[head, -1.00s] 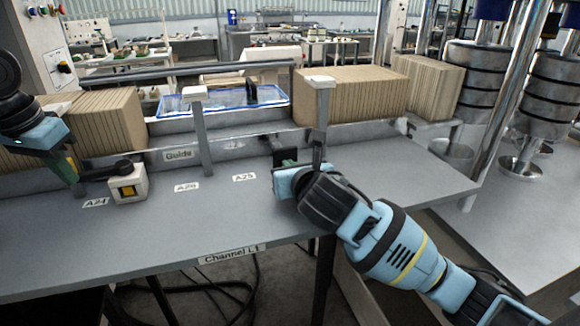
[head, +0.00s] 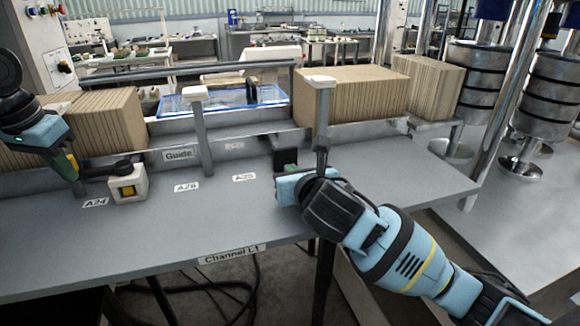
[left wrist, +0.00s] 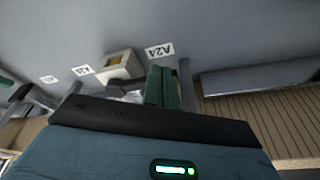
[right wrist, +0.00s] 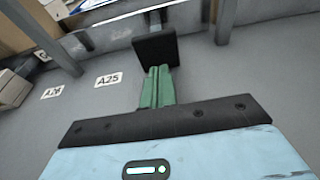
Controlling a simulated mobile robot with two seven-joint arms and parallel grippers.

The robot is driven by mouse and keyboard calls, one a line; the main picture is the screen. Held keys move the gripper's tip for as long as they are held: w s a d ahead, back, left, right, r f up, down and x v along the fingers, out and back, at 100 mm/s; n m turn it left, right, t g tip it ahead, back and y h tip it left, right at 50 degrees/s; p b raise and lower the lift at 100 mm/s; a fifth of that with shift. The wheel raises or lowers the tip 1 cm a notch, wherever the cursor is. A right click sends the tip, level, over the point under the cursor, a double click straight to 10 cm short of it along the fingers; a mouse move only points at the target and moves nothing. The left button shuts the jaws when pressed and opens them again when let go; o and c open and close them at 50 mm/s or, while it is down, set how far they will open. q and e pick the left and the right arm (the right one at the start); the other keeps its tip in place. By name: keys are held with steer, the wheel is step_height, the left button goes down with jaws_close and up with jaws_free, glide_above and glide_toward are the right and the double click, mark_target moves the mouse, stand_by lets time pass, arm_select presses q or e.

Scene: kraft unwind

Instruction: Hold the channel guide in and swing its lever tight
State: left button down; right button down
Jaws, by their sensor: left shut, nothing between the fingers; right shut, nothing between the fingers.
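The right wrist view shows the fingers (right wrist: 156,85) meeting the dark block (right wrist: 155,48); firm contact is hard to tell. My left gripper (head: 72,168) is shut and empty beside the lever's left end. In the left wrist view its fingers (left wrist: 162,88) are near the box (left wrist: 120,66).
Upright grey posts (head: 203,135) with white caps stand along the rail, one (head: 322,120) just behind my right gripper. Stacks of brown boards (head: 350,95) and a blue tray (head: 180,102) lie behind. The grey table (head: 170,230) is clear in front.

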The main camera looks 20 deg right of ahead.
steer(key=shift+f+v, duration=0.25)
steer(key=shift+v, duration=0.75)
steer(key=shift+f+v, duration=0.25)
steer(key=shift+v, duration=0.7)
steer(key=shift+f+v, duration=0.2)
steer(key=shift+v, duration=0.8)
steer(key=shift+s, duration=0.2)
